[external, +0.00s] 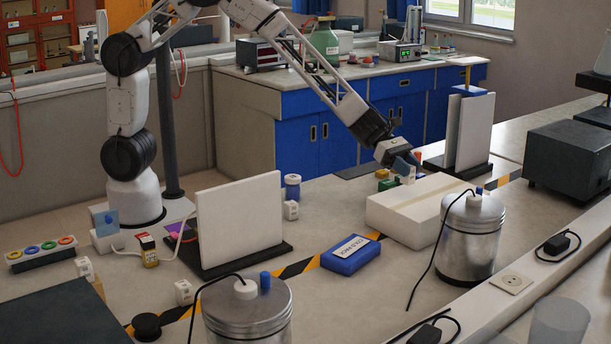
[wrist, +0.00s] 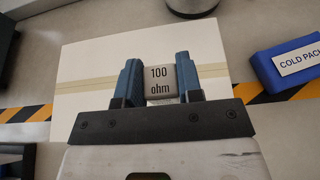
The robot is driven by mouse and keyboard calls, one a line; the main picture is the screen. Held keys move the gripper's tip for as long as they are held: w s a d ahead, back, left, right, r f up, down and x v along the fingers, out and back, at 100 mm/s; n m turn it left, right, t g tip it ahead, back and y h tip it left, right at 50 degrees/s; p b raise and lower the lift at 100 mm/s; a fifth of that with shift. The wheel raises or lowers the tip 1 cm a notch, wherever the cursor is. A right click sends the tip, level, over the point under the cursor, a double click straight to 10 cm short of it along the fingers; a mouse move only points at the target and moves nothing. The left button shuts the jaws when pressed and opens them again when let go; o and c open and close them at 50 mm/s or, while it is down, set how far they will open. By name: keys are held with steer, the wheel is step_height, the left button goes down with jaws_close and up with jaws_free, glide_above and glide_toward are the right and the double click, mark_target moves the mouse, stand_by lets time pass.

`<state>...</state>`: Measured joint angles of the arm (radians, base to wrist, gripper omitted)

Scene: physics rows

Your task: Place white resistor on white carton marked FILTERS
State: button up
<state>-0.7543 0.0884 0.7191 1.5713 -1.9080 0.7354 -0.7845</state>
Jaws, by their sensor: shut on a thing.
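The white resistor (wrist: 160,82), a small block marked "100 ohm", sits between the two blue fingers of my gripper (wrist: 159,70). In the external view my gripper (external: 406,166) is over the far left part of a white carton (external: 416,216). The resistor shows there as a small pale block (external: 407,180) under the fingers. In the wrist view the carton (wrist: 95,62) with its tape strip lies behind and below the resistor. I cannot tell the exact gap between them. No FILTERS marking is readable on the carton.
A blue cold pack (external: 351,254) lies left of the carton. A metal calorimeter (external: 470,240) with a cable stands close on its right, another (external: 246,310) in front. Upright white panels stand at left (external: 240,218) and behind (external: 470,130). Small coloured blocks (external: 386,183) lie behind the carton.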

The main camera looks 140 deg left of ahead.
mark_target(410, 178)
steer(key=shift+w+a, duration=0.3)
steer(key=shift+w, duration=0.1)
steer(key=shift+f, duration=1.75)
steer(key=shift+f, duration=0.15)
steer(key=o, duration=0.9)
steer(key=shift+s+r, duration=0.15)
steer(key=shift+r, duration=0.05)
steer(key=shift+v, duration=5.9)
